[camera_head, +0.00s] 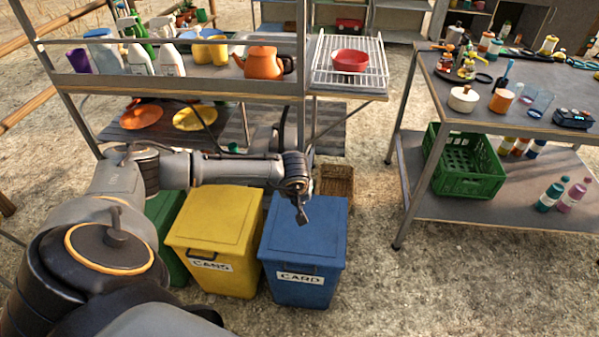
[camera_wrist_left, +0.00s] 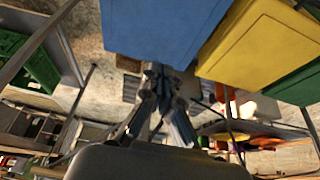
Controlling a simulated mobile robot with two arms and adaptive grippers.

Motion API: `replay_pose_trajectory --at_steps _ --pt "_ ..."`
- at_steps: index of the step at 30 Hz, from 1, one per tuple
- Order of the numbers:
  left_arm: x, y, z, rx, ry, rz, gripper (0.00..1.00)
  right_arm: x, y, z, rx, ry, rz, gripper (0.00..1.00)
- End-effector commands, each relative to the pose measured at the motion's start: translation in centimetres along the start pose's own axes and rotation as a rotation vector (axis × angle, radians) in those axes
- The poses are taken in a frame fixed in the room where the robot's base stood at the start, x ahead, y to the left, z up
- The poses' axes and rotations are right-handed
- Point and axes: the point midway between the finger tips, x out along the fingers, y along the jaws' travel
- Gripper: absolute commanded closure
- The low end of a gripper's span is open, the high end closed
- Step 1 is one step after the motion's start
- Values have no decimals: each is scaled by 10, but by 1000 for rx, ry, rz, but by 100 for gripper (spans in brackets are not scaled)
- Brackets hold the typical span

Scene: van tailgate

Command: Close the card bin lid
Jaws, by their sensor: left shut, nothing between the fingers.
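The blue bin labelled CARD (camera_head: 303,280) stands on the ground at the right end of a row of bins. Its blue lid (camera_head: 325,222) lies flat over the top and looks closed. The lid fills the top of the left wrist view (camera_wrist_left: 165,25). My left gripper (camera_head: 303,217) is shut and empty, pointing down just above the lid's middle-left part. I cannot tell whether it touches the lid. The gripper's fingers also show in the left wrist view (camera_wrist_left: 157,72). My right gripper is not in view.
A yellow CANS bin (camera_head: 218,235) stands close on the left, with a green bin (camera_head: 165,225) beyond it. A shelf unit (camera_head: 190,88) with bottles and an orange teapot (camera_head: 262,63) rises behind. A wicker basket (camera_head: 338,182) sits behind the blue bin. Ground to the right is clear.

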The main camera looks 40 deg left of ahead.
Motion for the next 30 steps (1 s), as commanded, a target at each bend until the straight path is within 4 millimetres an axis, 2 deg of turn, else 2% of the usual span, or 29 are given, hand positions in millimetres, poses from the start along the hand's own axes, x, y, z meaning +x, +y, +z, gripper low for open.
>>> replay_pose_trajectory --at_steps 9,18,23,30 --pt "2 0 4 0 0 0 100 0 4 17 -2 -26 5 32" --pt "-3 0 3 0 1 1 100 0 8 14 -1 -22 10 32" --pt "-26 0 2 1 4 3 100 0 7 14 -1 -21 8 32" --pt "-78 0 3 1 3 2 100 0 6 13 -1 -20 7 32"
